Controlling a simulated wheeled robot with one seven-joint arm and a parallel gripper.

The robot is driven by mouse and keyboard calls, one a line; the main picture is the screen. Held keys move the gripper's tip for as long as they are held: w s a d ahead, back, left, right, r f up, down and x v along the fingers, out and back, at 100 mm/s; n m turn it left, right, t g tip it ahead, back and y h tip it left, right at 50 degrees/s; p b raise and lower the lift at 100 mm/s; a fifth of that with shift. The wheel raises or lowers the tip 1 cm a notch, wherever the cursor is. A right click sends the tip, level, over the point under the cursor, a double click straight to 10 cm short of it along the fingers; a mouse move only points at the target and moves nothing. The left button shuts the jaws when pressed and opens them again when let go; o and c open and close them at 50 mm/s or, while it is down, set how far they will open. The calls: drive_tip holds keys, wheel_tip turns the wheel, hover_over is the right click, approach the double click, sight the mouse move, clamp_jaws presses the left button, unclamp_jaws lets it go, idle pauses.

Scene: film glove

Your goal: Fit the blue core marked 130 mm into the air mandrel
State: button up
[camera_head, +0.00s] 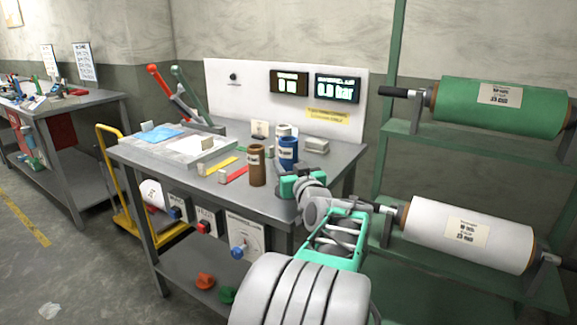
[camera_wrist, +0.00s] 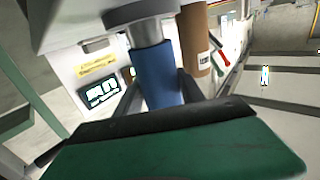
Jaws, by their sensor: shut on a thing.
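The blue core (camera_head: 288,149) stands upright near the right side of the bench, with a pale label on its side. It also fills the middle of the wrist view (camera_wrist: 157,75). My gripper (camera_head: 294,184) is at the core, and its dark fingers flank it in the wrist view (camera_wrist: 160,100); it is shut on the core. A grey cylinder with a wider collar (camera_wrist: 147,27) meets one end of the core in the wrist view; it may be the air mandrel, but I cannot tell how far they overlap. The core's marking is too small to read.
The panel display (camera_head: 337,88) reads 0.0 bar. Green (camera_head: 500,105) and white (camera_head: 465,233) film rolls hang on the right rack.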

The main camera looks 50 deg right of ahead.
drive_tip(key=shift+f+b, duration=1.15)
drive_tip(key=shift+f, duration=0.1)
drive_tip(key=o, duration=1.4)
drive_tip(key=v, duration=0.8)
drive_tip(key=shift+r, duration=0.1)
